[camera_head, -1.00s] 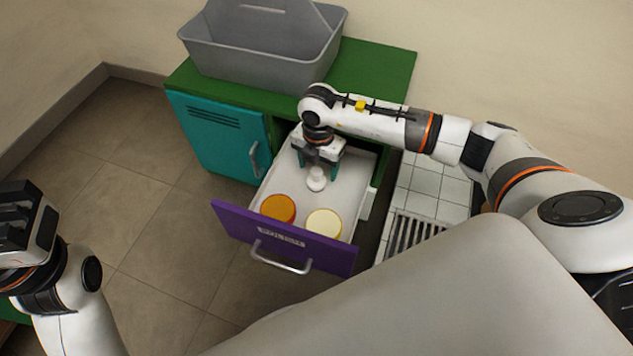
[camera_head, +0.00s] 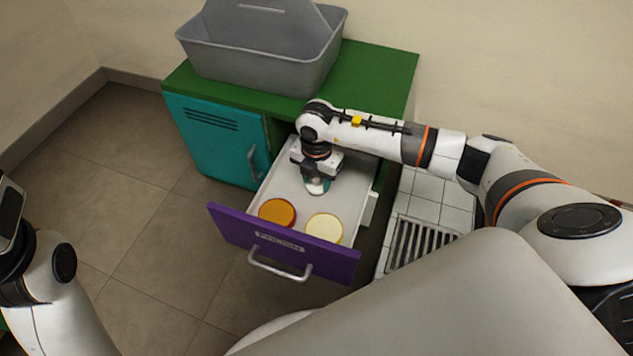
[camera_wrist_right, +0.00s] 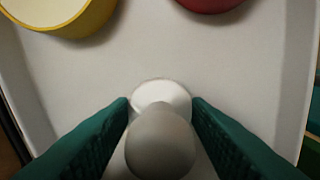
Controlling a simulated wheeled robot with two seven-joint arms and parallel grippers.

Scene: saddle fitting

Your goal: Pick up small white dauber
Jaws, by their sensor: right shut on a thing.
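The small white dauber (camera_wrist_right: 160,140) stands in the open drawer, with a rounded knob on top and a round white base. My right gripper (camera_wrist_right: 160,125) has its green fingers on both sides of it and is shut on it. In the head view, the right gripper (camera_head: 316,184) reaches down into the drawer (camera_head: 284,243), and the dauber is mostly hidden between the fingers. My left gripper (camera_head: 8,220) is at the left edge, partly cut off, and its fingers are not clear.
An orange-topped round tub (camera_head: 277,212) and a cream-topped one (camera_head: 324,227) stand near the drawer's purple front. A grey caddy (camera_head: 262,60) is on the green cabinet top (camera_head: 370,75). A tiled surface with a grate (camera_head: 420,242) lies right of the drawer.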

